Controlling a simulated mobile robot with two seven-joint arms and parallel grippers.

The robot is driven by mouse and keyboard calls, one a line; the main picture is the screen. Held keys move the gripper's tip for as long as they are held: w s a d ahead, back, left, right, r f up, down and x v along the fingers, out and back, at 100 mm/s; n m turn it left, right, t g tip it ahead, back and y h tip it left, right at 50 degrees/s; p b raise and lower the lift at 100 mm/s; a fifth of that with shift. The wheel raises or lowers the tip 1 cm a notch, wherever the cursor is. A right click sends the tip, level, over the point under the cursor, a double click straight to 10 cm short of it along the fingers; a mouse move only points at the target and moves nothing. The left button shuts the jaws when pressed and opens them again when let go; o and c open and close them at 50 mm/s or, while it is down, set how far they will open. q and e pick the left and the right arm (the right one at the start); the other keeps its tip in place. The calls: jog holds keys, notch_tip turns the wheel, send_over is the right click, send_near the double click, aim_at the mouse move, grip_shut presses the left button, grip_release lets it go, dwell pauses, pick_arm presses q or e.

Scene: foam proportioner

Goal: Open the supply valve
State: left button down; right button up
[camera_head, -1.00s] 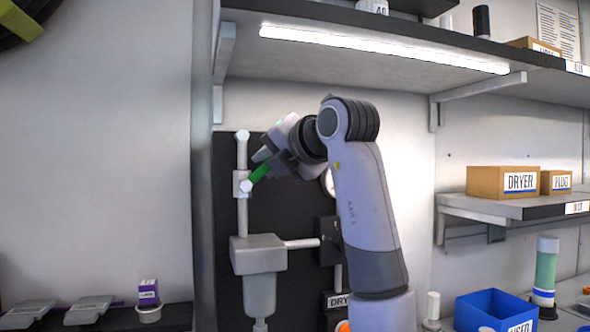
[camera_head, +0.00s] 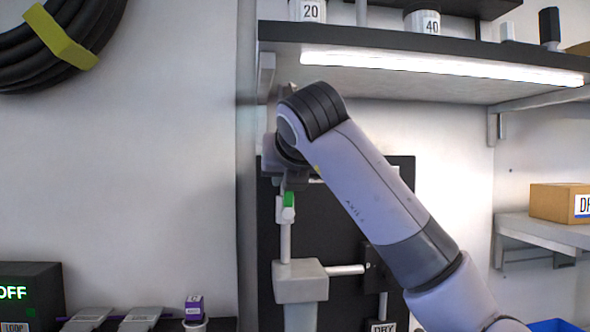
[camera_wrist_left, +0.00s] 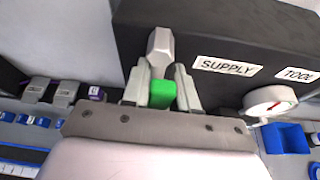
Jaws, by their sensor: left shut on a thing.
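The supply valve's green handle (camera_head: 289,199) stands upright on the light pipe (camera_head: 286,240), in line with it. The valve body (camera_head: 288,214) is just below the handle. My left gripper (camera_head: 290,183) is at the handle's top, with its arm reaching in from the lower right. In the left wrist view the green handle (camera_wrist_left: 161,94) sits between the two fingers of my left gripper (camera_wrist_left: 161,88), which is shut on it. A grey part (camera_wrist_left: 160,48) of the valve shows beyond the fingers. My right gripper is not in view.
The black panel (camera_wrist_left: 215,30) bears a SUPPLY label (camera_wrist_left: 227,66) and a gauge (camera_wrist_left: 271,103). A lit shelf (camera_head: 430,60) overhangs the arm. A grey box (camera_head: 300,281) joins the pipe below. A black box (camera_head: 30,295) reading OFF is at lower left.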

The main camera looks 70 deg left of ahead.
pick_arm(q)
jog(key=shift+s+n, duration=0.25)
jog(key=shift+n, duration=0.05)
dwell(0.4)
jog(key=c, duration=1)
grip_release()
jog(key=shift+a, duration=0.1)
jog(key=shift+o, duration=0.2)
jog(key=v, duration=0.7)
jog(key=shift+s, duration=0.1)
